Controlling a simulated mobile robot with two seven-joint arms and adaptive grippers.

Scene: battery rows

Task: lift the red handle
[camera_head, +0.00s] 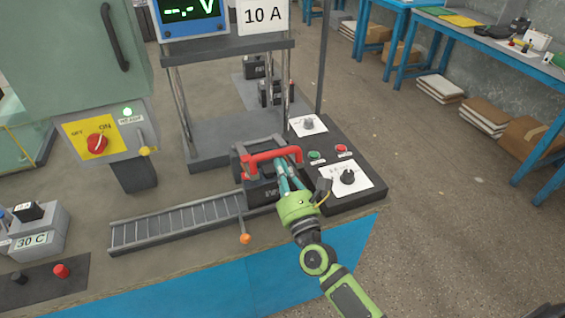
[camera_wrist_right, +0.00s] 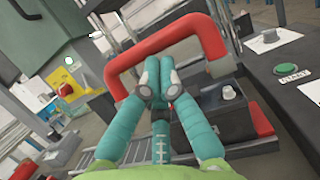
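The red handle (camera_head: 272,157) is a U-shaped bar on a dark battery-like block (camera_head: 262,192) at the right end of the roller track. It also shows in the right wrist view (camera_wrist_right: 190,33), its crossbar tilted across the upper middle. My right gripper (camera_head: 281,172) is at the handle, on its near side. In the right wrist view its teal fingers (camera_wrist_right: 160,78) come together just below the crossbar, their tips very close to it or touching it. I see no bar between the fingers. My left gripper is not in view.
The roller track (camera_head: 178,224) runs left from the block, with an orange knob (camera_head: 245,239) at its front. A dark panel (camera_head: 325,155) with dials and buttons lies to the right. A metal stand (camera_head: 205,155) rises behind. A control box with a red switch (camera_head: 97,143) stands left.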

